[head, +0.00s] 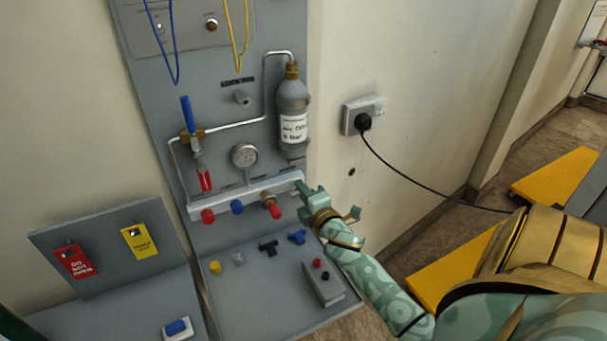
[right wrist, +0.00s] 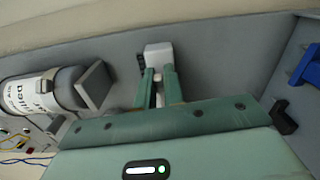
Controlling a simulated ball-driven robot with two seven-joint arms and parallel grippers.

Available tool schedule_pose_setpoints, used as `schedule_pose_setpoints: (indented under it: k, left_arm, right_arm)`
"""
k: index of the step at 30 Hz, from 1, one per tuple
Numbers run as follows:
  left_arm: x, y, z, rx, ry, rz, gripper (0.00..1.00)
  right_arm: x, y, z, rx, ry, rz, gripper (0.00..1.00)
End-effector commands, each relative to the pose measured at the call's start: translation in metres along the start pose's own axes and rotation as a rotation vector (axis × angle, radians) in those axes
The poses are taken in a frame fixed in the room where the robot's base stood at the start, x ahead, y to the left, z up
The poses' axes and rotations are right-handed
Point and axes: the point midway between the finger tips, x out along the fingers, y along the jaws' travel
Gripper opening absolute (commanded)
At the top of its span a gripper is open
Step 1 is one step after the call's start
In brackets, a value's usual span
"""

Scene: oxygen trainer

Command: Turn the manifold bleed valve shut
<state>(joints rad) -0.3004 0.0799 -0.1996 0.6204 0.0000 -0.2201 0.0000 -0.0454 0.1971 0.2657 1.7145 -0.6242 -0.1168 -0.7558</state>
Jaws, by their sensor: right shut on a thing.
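The white manifold bar (head: 245,196) runs across the lower part of the grey panel, with red, blue and red-and-brass fittings below it. My right gripper (head: 306,196) is at the bar's right end. In the right wrist view, the two green fingers (right wrist: 160,84) are closed around a small pale part (right wrist: 158,76) just in front of the bar's white end block (right wrist: 158,53). This part sits where the bleed valve would be; the fingers hide most of it, so its turn angle cannot be told. My left gripper is out of view.
A grey bottle (head: 292,105) hangs above the bar's right end, and a pressure gauge (head: 244,155) stands above its middle. Black (head: 269,247) and blue (head: 297,237) parts lie on the grey tray (head: 240,305) below. A wall socket (head: 364,113) with a black cable is right.

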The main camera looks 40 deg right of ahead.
Motion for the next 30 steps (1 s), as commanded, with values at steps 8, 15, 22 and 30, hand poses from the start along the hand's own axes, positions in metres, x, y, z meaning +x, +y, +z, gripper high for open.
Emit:
schedule_pose_setpoints:
  k: [8, 15, 22, 30]
  left_arm:
    - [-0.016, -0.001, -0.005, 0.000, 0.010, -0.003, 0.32]
    - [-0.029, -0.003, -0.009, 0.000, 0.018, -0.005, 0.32]
    - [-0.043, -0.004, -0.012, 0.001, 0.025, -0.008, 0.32]
    - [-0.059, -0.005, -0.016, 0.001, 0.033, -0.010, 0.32]
  right_arm:
    - [-0.001, -0.002, 0.000, 0.262, -0.002, -0.004, 0.00]
    - [-0.001, -0.005, -0.001, 0.491, -0.002, -0.005, 0.00]
    - [-0.001, -0.006, -0.003, 0.709, -0.003, -0.005, 0.00]
    - [-0.001, -0.009, -0.005, 0.964, -0.004, -0.006, 0.00]
